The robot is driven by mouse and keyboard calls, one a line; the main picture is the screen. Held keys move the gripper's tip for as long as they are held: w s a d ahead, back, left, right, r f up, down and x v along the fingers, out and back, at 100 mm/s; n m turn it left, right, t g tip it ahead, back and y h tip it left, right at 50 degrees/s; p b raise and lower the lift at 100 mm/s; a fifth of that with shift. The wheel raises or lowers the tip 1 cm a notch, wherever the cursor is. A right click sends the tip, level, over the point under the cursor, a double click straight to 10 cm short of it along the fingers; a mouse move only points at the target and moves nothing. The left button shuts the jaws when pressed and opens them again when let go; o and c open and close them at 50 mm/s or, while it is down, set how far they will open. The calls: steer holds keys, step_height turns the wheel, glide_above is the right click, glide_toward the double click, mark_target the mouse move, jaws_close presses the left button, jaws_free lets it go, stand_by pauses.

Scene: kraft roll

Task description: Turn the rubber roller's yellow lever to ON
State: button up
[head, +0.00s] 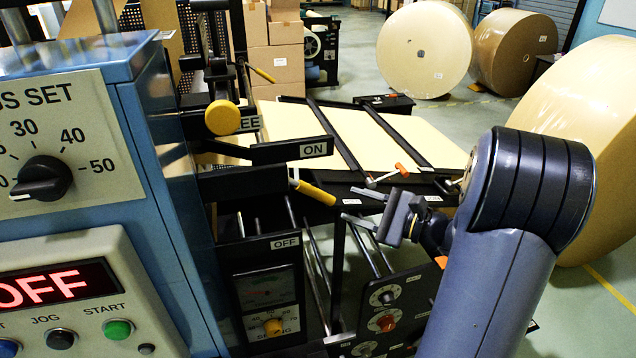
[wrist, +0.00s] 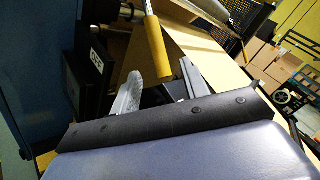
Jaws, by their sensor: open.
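The yellow lever (head: 315,192) sticks out to the right from the dark machine frame, angled slightly down. It sits between the ON label (head: 314,150) above and the OFF label (head: 285,243) below. In the wrist view, its yellow handle (wrist: 158,45) shows large, just beyond and between the fingertips. My gripper (head: 352,205) is open and empty, close to the right of the handle's end. Its two fingers also show in the wrist view (wrist: 162,88). I cannot tell whether a finger touches the handle.
A round yellow knob (head: 222,117) sits above left of the lever. A small orange-tipped handle (head: 401,169) lies close above my gripper. A control box with knobs (head: 385,310) is below. The blue cabinet (head: 160,170) stands left, and a large paper roll (head: 590,130) right.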

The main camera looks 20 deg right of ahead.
mark_target(322, 195)
steer(key=p+x, duration=0.2)
steer(key=x, duration=0.8)
steer(key=shift+a, duration=0.2)
steer(key=shift+c, duration=0.3)
jaws_close()
